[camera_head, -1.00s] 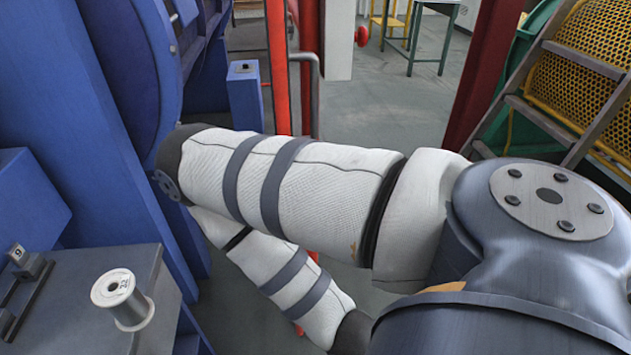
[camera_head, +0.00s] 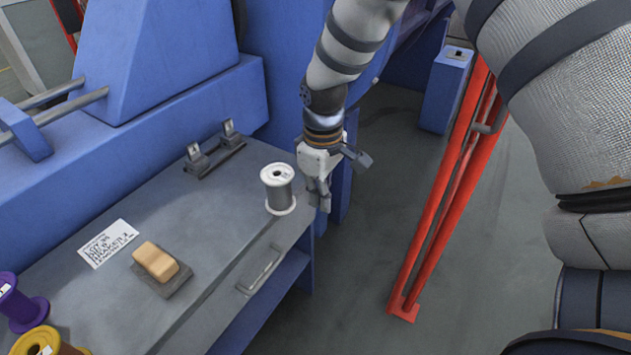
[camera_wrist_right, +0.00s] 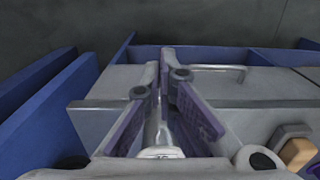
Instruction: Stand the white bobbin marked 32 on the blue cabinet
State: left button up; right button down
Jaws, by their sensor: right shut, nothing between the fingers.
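The white bobbin (camera_head: 278,188), wound in grey, stands upright near the corner of a grey-topped blue cabinet (camera_head: 215,215); its number is not readable now. My right gripper (camera_head: 321,196) hangs just right of the bobbin, past the cabinet's edge, pointing down. It is shut with nothing held; whether it touches the bobbin I cannot tell. In the wrist view its fingers (camera_wrist_right: 168,75) are close up, and a pale shape between them is unclear. My left gripper is not in view.
A tan block (camera_head: 156,260) on a dark pad, a written card (camera_head: 107,243), a small bracket (camera_head: 215,152), and purple (camera_head: 20,305) and yellow (camera_head: 45,342) bobbins are on the grey top. A red frame (camera_head: 445,190) and a blue pedestal (camera_head: 446,90) stand to the right.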

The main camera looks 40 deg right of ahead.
aim_at(279, 189)
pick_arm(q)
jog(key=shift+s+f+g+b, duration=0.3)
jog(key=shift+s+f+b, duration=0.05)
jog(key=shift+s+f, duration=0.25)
pick_arm(e)
jog(key=shift+w+a+f, duration=0.25)
jog(key=shift+w+f, duration=0.25)
jog(key=shift+w, duration=0.1)
jog(key=shift+w+a+f, duration=0.3)
jog(key=shift+w+f, duration=0.15)
jog(key=shift+w, duration=0.15)
jog(key=shift+w+a+f, duration=0.25)
jog(key=shift+w+f, duration=0.25)
jog(key=shift+w, duration=0.1)
